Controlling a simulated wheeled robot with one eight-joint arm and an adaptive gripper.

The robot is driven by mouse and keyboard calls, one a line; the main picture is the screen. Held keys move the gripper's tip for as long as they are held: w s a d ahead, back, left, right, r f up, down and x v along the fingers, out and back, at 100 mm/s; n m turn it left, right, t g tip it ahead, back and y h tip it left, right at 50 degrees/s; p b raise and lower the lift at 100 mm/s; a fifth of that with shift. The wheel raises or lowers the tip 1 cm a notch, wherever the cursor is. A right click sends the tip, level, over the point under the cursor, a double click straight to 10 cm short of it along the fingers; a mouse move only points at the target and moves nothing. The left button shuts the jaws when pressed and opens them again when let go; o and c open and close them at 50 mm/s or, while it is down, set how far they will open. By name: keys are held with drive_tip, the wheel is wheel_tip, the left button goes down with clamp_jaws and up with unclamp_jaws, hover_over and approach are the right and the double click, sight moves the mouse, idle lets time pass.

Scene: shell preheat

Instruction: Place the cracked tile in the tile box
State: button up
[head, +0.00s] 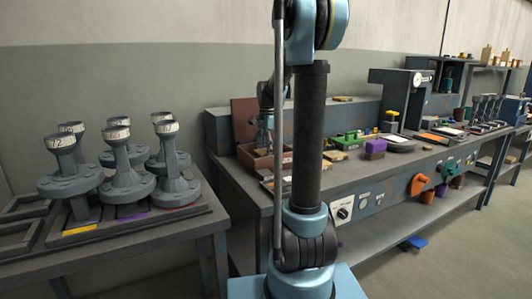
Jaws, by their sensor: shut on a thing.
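A reddish-brown box (257,164) with its lid (244,112) raised stands at the left end of the workbench; it looks like the tile box. My gripper (264,146) points down at the box opening, partly hidden behind my arm. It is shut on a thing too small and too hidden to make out. I cannot pick out the cracked tile, nor tell whether the gripper is inside the box or just above it.
The workbench (258,196) holds green items, a purple block (375,148) and a grey machine with a dial (398,95) right of the box. A lower table (200,232) at left carries several grey flanged stands (127,180). A gap separates the two.

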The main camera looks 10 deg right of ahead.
drive_tip(key=shift+f, duration=0.45)
drive_tip(key=o, duration=1.3)
drive_tip(key=shift+r, duration=0.1)
wheel_tip(320, 180, up, 12)
drive_tip(key=shift+f, duration=0.1)
drive_tip(key=shift+s, duration=0.1)
